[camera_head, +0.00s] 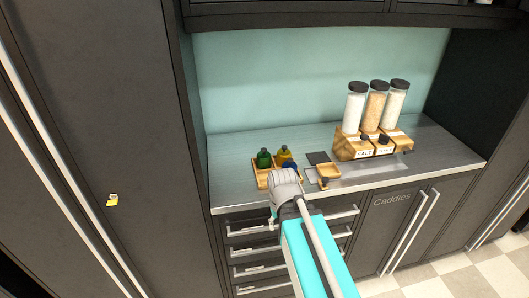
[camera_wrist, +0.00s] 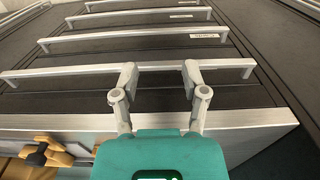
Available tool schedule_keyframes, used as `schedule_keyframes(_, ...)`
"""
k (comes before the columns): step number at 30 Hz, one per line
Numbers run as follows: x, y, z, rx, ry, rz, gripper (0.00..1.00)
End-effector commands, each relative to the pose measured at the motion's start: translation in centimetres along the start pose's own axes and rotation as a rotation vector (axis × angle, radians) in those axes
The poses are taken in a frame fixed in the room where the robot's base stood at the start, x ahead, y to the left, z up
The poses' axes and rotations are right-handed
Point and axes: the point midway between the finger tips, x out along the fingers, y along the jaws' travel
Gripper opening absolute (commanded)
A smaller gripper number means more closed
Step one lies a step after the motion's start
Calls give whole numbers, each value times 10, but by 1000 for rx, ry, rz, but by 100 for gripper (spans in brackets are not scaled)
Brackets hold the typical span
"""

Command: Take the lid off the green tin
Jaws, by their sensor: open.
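A small dark green container (camera_head: 264,158) stands at the left end of a wooden tray (camera_head: 262,179) on the counter in the head view. It is the only green container I can make out; it is too small to tell whether it is a tin or how its lid sits. My gripper (camera_wrist: 159,72) is open and empty in the wrist view, with its two grey fingers apart in front of the drawer fronts. In the head view my arm covers the front of the tray, and the fingers cannot be made out. The green container does not show in the wrist view.
A yellow container (camera_head: 283,155) and a blue one (camera_head: 289,165) stand close beside the green one. Tall jars stand in a wooden rack (camera_head: 350,146) further right. Drawer handles (camera_wrist: 130,68) project below the counter edge (camera_wrist: 260,122).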

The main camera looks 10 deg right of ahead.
Motion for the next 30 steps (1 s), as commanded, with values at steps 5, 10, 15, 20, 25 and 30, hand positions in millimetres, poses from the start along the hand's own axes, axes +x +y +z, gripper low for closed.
schedule_keyframes(5, 0, 0, 0, 0, 0, 0, 57)
schedule_keyframes(10, 0, 0, 0, 0, 0, 0, 65)
schedule_keyframes(15, -5, 0, -6, 19, 0, 0, 96)
schedule_keyframes(20, -20, 8, -24, 91, 0, 0, 100)
schedule_keyframes(25, -47, 8, -60, 243, 0, 0, 100)
schedule_keyframes(30, -81, 8, -106, 451, 0, 0, 100)
